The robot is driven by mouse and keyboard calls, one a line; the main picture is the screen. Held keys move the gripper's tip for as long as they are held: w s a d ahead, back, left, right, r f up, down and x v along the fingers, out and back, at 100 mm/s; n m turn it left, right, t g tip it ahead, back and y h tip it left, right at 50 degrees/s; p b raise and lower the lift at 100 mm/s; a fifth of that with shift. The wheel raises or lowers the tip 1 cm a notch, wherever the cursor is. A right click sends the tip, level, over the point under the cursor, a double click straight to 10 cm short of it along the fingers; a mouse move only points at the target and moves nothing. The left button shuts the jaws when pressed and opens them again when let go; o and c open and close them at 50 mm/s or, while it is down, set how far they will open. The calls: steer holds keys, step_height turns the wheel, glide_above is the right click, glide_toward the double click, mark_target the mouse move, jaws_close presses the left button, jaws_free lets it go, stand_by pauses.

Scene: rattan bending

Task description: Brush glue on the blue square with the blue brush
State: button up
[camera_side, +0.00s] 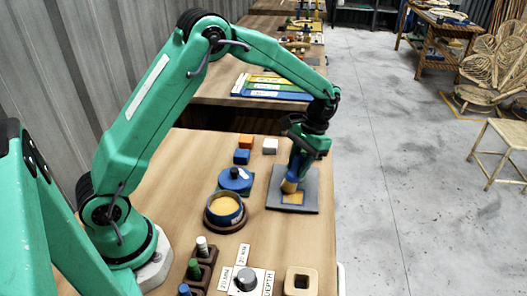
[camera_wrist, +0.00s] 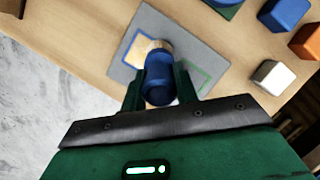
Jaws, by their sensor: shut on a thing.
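My gripper (camera_side: 299,158) is shut on the blue brush (camera_wrist: 158,82) and holds it handle up, bristles down. The pale bristles (camera_side: 289,186) are at the grey board (camera_side: 310,202), over or beside the blue square; exact contact is hard to tell. In the wrist view the blue square (camera_wrist: 123,53) is a blue outline with an amber-tan inside, partly hidden by the bristles. A green-outlined square (camera_wrist: 205,76) lies on the same board, partly hidden by my gripper. The glue pot (camera_side: 225,210) is blue and open, with amber glue inside, left of the board.
A blue lid (camera_side: 236,178) lies behind the pot. Orange (camera_side: 246,141), blue (camera_side: 242,156) and white (camera_side: 270,146) blocks stand behind the board.

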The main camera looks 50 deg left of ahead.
steer(key=shift+w+a, duration=0.35)
steer(key=shift+r, duration=4.05)
steer(key=shift+s, duration=0.1)
